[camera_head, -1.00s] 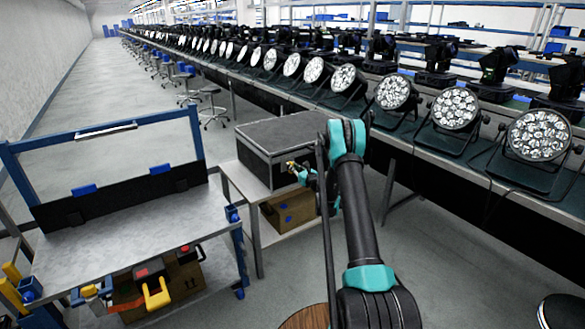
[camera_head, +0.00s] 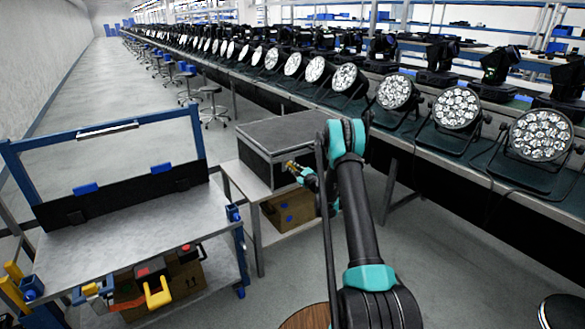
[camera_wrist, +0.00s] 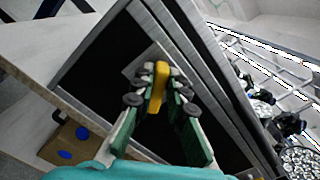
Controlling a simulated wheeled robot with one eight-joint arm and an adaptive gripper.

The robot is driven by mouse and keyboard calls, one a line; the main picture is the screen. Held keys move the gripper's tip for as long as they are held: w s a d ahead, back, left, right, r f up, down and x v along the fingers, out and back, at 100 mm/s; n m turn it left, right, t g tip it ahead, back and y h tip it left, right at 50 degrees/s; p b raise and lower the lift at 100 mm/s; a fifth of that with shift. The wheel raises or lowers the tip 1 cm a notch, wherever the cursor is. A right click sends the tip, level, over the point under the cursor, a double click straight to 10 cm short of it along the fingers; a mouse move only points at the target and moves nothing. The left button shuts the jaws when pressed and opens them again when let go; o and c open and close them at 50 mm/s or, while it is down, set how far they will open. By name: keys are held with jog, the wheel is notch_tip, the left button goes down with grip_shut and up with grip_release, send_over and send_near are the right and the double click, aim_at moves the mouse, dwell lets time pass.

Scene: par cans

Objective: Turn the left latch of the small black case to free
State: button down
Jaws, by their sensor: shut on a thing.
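The small black case (camera_head: 272,134) has grey metal edges and stands closed on a small light table. Its dark front face (camera_wrist: 112,75) fills the middle of the wrist view, tilted. A yellow latch (camera_wrist: 161,80) sits on a grey plate on that face. My gripper (camera_wrist: 157,95) is at the latch, with its green-padded fingers closed on either side of it. In the head view my gripper (camera_head: 299,171) is at the case's front, and the arm covers the case's right part.
A cardboard box (camera_head: 290,211) with blue marks is below the case. A steel workbench (camera_head: 140,228) with a blue frame stands to the left. A long table with rows of par cans (camera_head: 397,92) runs behind and to the right. Floor between them is open.

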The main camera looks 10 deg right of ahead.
jog(key=n, duration=0.3)
jog(key=f+n, duration=0.1)
jog(key=n, duration=0.6)
jog(key=shift+s+a+f, duration=0.15)
jog(key=shift+s+a, duration=0.1)
jog(key=shift+a, duration=0.05)
jog(key=shift+n, duration=0.3)
jog(key=c, duration=1.5)
grip_release()
jog(key=shift+c, duration=0.2)
jog(key=shift+d, duration=0.1)
jog(key=v, duration=0.7)
jog(key=shift+s, duration=0.2)
